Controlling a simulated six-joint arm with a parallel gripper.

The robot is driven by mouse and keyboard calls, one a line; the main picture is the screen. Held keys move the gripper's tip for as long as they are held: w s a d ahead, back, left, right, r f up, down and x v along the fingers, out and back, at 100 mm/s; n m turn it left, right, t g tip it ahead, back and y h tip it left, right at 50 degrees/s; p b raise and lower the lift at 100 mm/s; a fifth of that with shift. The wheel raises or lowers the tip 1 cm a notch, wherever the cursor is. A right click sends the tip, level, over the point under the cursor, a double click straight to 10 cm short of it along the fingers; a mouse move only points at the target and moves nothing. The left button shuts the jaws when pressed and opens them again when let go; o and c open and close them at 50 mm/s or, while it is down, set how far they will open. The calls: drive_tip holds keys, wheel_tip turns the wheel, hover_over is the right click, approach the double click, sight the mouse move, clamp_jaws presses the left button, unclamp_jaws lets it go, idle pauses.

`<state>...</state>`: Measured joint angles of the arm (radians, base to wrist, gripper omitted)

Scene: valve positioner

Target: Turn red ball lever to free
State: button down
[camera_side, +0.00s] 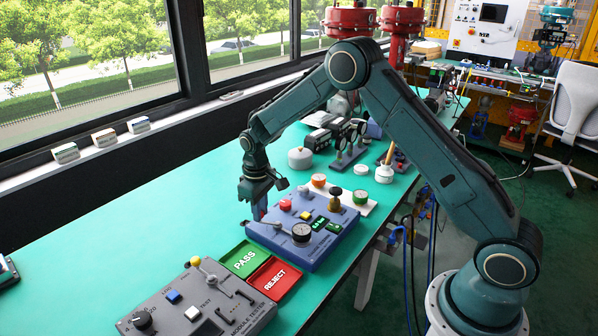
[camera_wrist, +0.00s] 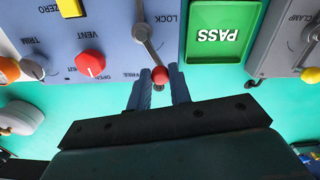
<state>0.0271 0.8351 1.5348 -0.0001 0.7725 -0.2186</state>
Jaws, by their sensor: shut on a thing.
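The red ball (camera_wrist: 160,75) sits at the end of a short metal lever (camera_wrist: 148,50) on the blue-grey valve positioner panel (camera_wrist: 110,30). In the wrist view the lever points down and slightly right, between the printed FREE on its left and LOCK at its upper right. My gripper (camera_wrist: 160,80) has one blue finger on each side of the ball and is shut on it. In the side view my gripper (camera_side: 259,212) reaches down at the left edge of the panel (camera_side: 290,247); the ball is mostly hidden there by the fingers.
The VENT knob (camera_wrist: 90,63), red, is left of the lever. The green PASS plate (camera_wrist: 222,35) is right of it, with the grey module tester (camera_wrist: 280,40) beyond. In the side view a red REJECT plate (camera_side: 274,278) lies beside PASS. Green tabletop (camera_side: 190,215) left of the panel is clear.

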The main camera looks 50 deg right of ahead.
drive_tip(key=m, duration=0.1)
drive_tip(key=d+m, duration=0.1)
drive_tip(key=m, duration=0.1)
drive_tip(key=d+m, duration=0.1)
drive_tip(key=m, duration=0.1)
drive_tip(key=shift+w, duration=0.3)
drive_tip(key=shift+d+r, duration=0.1)
drive_tip(key=c, duration=1.3)
unclamp_jaws()
wheel_tip(320, 180, up, 14)
drive_tip(key=shift+f, duration=0.15)
